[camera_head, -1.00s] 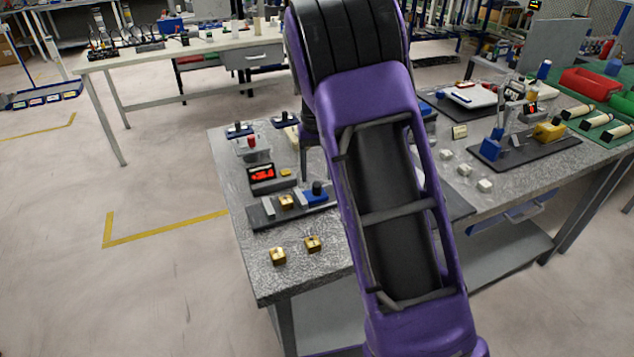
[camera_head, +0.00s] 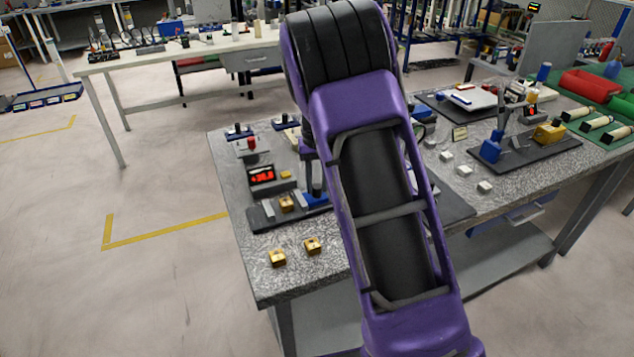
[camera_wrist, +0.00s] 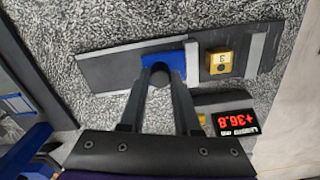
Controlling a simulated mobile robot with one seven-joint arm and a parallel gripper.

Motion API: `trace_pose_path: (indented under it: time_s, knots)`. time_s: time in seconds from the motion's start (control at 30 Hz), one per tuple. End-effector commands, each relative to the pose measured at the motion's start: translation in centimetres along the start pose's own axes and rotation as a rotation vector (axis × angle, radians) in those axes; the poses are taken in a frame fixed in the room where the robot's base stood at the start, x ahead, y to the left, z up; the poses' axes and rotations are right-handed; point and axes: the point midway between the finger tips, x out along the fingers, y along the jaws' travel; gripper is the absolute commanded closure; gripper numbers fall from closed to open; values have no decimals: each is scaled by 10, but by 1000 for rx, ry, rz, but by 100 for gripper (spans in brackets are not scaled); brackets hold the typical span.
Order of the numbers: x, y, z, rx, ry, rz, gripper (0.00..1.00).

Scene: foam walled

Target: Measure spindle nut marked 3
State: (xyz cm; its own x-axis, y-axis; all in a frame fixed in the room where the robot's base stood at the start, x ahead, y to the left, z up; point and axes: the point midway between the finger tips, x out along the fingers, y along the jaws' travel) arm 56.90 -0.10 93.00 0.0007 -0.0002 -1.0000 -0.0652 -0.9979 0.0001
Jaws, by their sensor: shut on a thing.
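The brass spindle nut marked 3 (camera_wrist: 219,64) sits in the measuring fixture, between a grey fixed plate (camera_wrist: 255,60) and the grey jaw of the blue slider (camera_wrist: 174,59) in the wrist view. Gaps show on both sides of it. It also shows in the head view (camera_head: 287,203). My gripper (camera_wrist: 160,83) is shut on the dark round knob (camera_wrist: 160,74) on the blue slider. In the head view my arm hides part of the gripper and fixture. The red readout (camera_wrist: 237,122) shows +36.8 in the wrist view.
Two more brass nuts (camera_head: 277,258) (camera_head: 312,245) lie on the table (camera_head: 290,285) near its front edge. Several pale blocks (camera_head: 464,170) and another dark fixture with a brass part (camera_head: 549,133) stand to the right of my arm.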

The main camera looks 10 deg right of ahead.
Motion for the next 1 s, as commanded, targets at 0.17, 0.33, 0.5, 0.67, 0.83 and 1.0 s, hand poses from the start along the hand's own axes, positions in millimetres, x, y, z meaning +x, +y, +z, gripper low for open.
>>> trace_pose_path:
  time_s: [0.17, 0.33, 0.5, 0.67, 0.83, 1.0]
  knots:
    - [-1, -12, 3, -3, -1, -1, 100]
    - [-1, -36, 9, -3, 0, -2, 100]
    - [0, -38, 10, 0, 0, -1, 100]
    - [0, -38, 10, -1, -1, -2, 58]
    - [0, -37, 10, 0, -1, -1, 39]
    - [0, -37, 10, 0, -1, -1, 39]
